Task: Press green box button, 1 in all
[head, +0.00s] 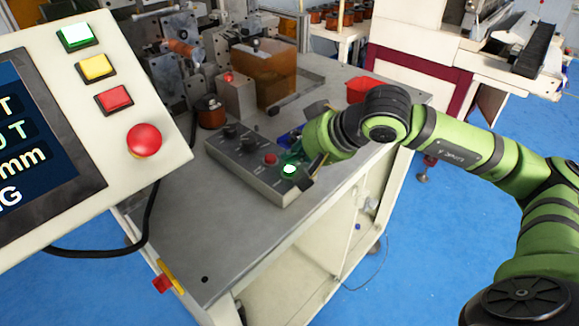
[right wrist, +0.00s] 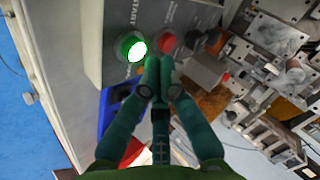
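The grey control box (head: 245,165) lies on the metal table, with dark knobs, a red button (head: 270,159) and a lit green button (head: 289,169) near its front end. In the right wrist view the green button (right wrist: 131,47) glows beside the word START, with the red button (right wrist: 168,42) to its right. My right gripper (right wrist: 157,78) has its dark green fingertips together, with nothing seen between them. They appear just below the two buttons in that view; contact cannot be told. In the head view this gripper is over the box's right side, fingertips partly hidden. My left gripper is not in view.
A large panel (head: 120,75) with a screen, lit green, yellow and red buttons and a red mushroom button fills the left. Winder parts (head: 180,60) and a brown block (head: 263,70) stand behind the box. A red bin (head: 360,88) is behind my right arm. The table front is clear.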

